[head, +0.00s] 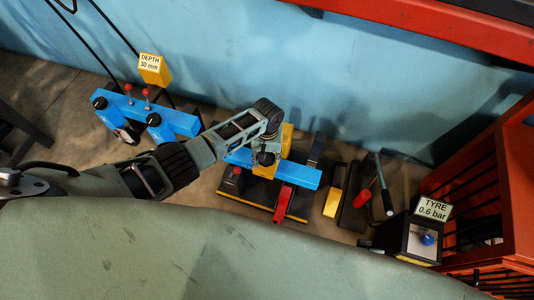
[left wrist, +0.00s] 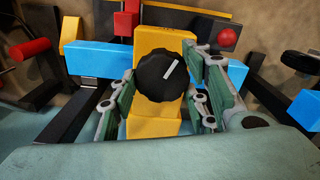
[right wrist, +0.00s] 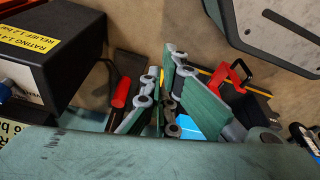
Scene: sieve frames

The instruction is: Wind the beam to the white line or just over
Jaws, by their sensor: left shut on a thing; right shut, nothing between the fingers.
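A blue beam (head: 300,175) lies across a low black and yellow machine on the floor, right of centre in the head view. A yellow block (left wrist: 158,38) stands at the beam and carries a round black knob (left wrist: 160,80) with a white pointer mark, tilted up to the right. My left gripper (head: 264,158) is at this block; in the left wrist view its fingers (left wrist: 158,92) are on both sides of the knob, shut on it. I cannot make out a white line on the beam. My right gripper (right wrist: 168,82) is shut and empty, above the floor gear.
A second blue beam unit (head: 170,117) with red-topped levers and a "DEPTH 30 mm" sign (head: 151,68) stands left. A black box (head: 408,240) with a blue knob and a "TYRE 0.6 bar" sign (head: 432,209) stands right, beside a red frame (head: 470,180). A red-handled tool (right wrist: 121,91) lies nearby.

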